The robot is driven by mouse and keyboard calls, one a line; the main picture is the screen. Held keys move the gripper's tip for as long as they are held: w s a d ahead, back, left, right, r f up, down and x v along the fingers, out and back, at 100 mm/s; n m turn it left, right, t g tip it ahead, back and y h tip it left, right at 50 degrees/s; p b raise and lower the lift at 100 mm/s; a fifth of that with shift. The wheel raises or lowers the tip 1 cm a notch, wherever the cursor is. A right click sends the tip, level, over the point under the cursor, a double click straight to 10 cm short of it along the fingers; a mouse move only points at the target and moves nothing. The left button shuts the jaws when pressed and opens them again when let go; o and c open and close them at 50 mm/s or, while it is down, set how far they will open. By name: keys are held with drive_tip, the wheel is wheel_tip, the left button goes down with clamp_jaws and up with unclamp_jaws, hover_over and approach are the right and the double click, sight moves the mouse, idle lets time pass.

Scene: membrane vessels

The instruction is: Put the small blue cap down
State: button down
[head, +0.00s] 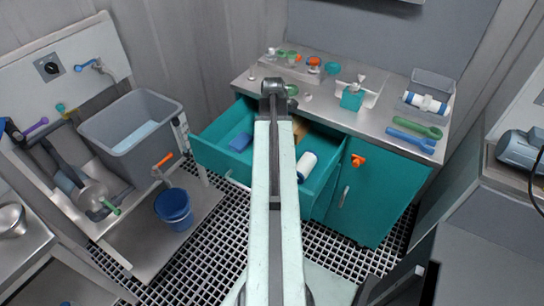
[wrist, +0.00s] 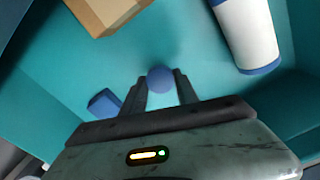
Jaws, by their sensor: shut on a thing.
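In the wrist view, the small blue cap (wrist: 160,79) is round and sits between the two dark fingertips of my gripper (wrist: 161,88). My gripper is shut on it, above the inside of an open teal drawer (wrist: 110,65). The drawer also shows in the head view (head: 215,165), pulled out from the teal cabinet. In the head view my own arm hides the cap and most of the gripper. I cannot tell how far the cap is above the drawer floor.
In the drawer, a white cylinder with blue ends (wrist: 245,32) lies right, a cardboard-coloured box (wrist: 105,12) at the back and a blue block (wrist: 104,103) left. The drawer floor between them is clear. A steel counter (head: 315,112) with several small items is above the drawer.

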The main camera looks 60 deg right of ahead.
wheel_tip(320, 180, down, 4)
drive_tip(key=b, duration=0.4)
drive_tip(key=shift+r, duration=0.3)
drive_tip(key=shift+f, duration=0.25)
drive_tip(key=c, duration=0.9)
unclamp_jaws()
drive_tip(key=shift+r, duration=0.1)
wheel_tip(320, 180, up, 12)
drive_tip(key=p, duration=1.2)
drive_tip(key=shift+r, duration=0.15)
